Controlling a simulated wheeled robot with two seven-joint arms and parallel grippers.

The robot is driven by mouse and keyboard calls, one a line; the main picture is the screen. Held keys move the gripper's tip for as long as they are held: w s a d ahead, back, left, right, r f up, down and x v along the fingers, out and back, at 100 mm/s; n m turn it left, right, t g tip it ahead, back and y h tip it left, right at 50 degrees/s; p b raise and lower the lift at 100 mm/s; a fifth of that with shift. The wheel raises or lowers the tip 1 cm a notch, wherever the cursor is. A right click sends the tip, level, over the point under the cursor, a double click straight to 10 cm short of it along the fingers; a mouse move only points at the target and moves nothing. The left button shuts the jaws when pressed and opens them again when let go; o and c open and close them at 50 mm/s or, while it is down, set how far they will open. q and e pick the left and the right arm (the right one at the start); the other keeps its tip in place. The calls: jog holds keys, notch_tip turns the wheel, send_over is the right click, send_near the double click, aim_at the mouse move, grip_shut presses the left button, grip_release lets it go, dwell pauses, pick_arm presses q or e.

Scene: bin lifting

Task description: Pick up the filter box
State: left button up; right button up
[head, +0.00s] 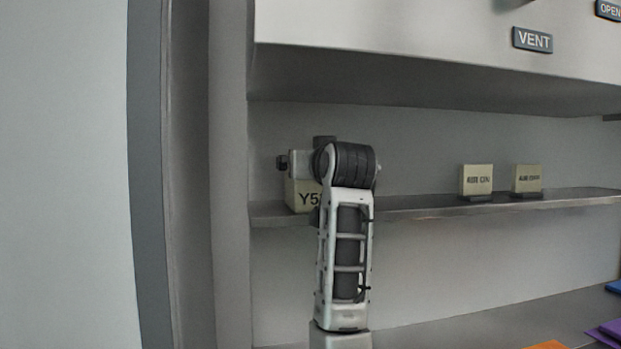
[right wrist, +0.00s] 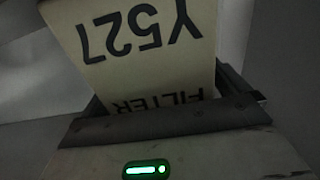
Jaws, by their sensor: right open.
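The filter box (head: 303,195) is a cream block on the left end of the shelf. In the head view my right arm covers much of it and only "Y5" of its label shows. In the right wrist view the box (right wrist: 150,50) fills the upper middle, with "Y527" and "FILTER" upside down. My right gripper (right wrist: 165,120) is open and close up at the box. The dark gripper part crosses in front of the box's "FILTER" end in that view. The fingertips are hidden, so I cannot tell whether they touch the box. My left gripper is not in view.
The shelf (head: 420,211) runs to the right with two small cream boxes (head: 476,180) (head: 527,179) on dark stands. An overhead cabinet (head: 400,30) with a "VENT" label hangs above. A grey wall edge stands at left. Orange, purple and blue items lie at lower right.

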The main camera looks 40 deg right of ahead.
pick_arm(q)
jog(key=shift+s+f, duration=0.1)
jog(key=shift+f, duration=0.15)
pick_arm(e)
jog(key=shift+w+d, duration=0.1)
jog(key=shift+w, duration=0.05)
jog(key=c, duration=1.2)
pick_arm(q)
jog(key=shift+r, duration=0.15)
pick_arm(e)
jog(key=shift+r, duration=0.15)
jog(key=shift+s+r, duration=0.2)
jog(key=shift+r, duration=0.05)
notch_tip(320, 180, up, 7)
jog(key=shift+s+f, duration=0.1)
pick_arm(q)
jog(key=b, duration=0.2)
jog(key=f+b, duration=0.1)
jog(key=b, duration=0.1)
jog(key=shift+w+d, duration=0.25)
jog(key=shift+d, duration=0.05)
pick_arm(e)
jog(key=v, duration=1.9)
jog(key=shift+s+a+f, duration=0.2)
jog(key=shift+a, duration=0.1)
